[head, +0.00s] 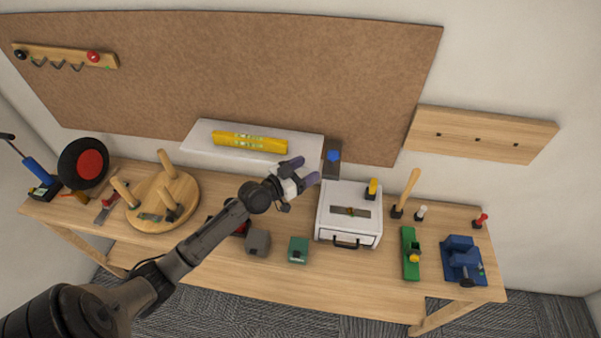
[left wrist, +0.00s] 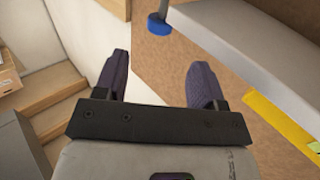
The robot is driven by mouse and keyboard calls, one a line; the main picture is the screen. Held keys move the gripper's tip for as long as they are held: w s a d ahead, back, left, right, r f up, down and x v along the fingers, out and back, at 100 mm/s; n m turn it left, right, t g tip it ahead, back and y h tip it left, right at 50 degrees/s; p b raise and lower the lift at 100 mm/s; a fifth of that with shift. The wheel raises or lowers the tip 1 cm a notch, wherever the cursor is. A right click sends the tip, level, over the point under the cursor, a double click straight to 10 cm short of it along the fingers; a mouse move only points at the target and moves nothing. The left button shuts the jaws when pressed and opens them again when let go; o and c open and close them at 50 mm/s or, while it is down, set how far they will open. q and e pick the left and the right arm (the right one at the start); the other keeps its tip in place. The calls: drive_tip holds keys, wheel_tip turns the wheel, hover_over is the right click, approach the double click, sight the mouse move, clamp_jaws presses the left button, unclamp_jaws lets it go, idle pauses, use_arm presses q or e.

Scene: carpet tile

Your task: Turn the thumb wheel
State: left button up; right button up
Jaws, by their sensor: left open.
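A blue knob (head: 333,156), which may be the thumb wheel, sits on a dark grey upright plate (head: 331,172) behind the white box. A blue round piece (left wrist: 158,26) near the top of the left wrist view looks like the same part. My left gripper (head: 303,171) is open and empty, just left of the dark plate and apart from the knob. Its two purple-grey fingers show apart in the left wrist view (left wrist: 158,80). My right gripper is not in view.
A white shelf (head: 200,140) holding a yellow level (head: 250,143) is left of the gripper. A white box (head: 340,228) with a handle stands below right. A green block (head: 298,249), a green plane (head: 409,245) and a blue vise (head: 460,255) stand on the wooden bench (head: 290,281).

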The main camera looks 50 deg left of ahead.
use_arm(q)
drive_tip(key=shift+s+a, duration=0.1)
drive_tip(key=shift+s, duration=0.75)
